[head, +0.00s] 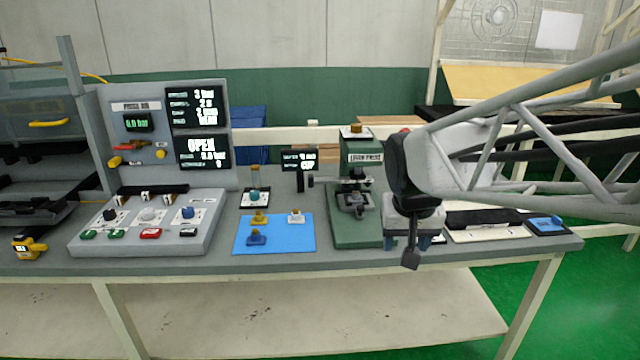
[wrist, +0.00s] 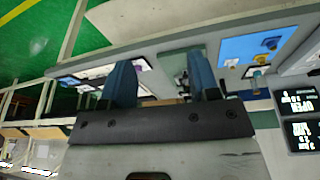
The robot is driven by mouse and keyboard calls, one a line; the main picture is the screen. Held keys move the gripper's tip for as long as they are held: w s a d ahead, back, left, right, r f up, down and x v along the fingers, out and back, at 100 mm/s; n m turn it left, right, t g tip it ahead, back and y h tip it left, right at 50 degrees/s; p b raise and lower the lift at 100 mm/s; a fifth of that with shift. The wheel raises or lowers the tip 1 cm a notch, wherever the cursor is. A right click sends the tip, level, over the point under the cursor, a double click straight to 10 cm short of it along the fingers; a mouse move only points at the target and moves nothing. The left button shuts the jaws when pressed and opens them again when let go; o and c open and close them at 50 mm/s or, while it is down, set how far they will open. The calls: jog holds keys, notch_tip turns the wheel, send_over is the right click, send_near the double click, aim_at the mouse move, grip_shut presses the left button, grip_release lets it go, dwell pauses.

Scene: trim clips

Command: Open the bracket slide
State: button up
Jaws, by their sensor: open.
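My gripper (head: 411,245) hangs above the front right part of the bench in the head view, just right of the green press (head: 358,225). In the wrist view my gripper (wrist: 163,82) has its two blue fingers apart, with nothing held between them. No part is clearly marked as the bracket slide. A sloped grey console (head: 145,245) on the left carries black, white and blue knobs on white plates, with coloured buttons along its front. I cannot tell which of these fittings, if any, is the slide. My gripper is far to the right of the console, touching nothing visible.
A blue mat (head: 275,240) holds several small yellow, white and blue clips. A screen panel (head: 200,125) reading OPEN stands behind the console. A small display (head: 299,161) stands left of the press. A tray with a blue piece (head: 545,225) lies at the right end.

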jog(key=w, duration=1.2)
jog(key=m+t+h, duration=0.1)
jog(key=m, duration=0.2)
send_near(361, 207)
jog(key=f, duration=0.1)
jog(key=shift+w+d+f, duration=0.1)
jog(key=shift+w, duration=0.3)
jog(key=shift+f, duration=0.15)
jog(key=shift+x, duration=3.75)
grip_shut()
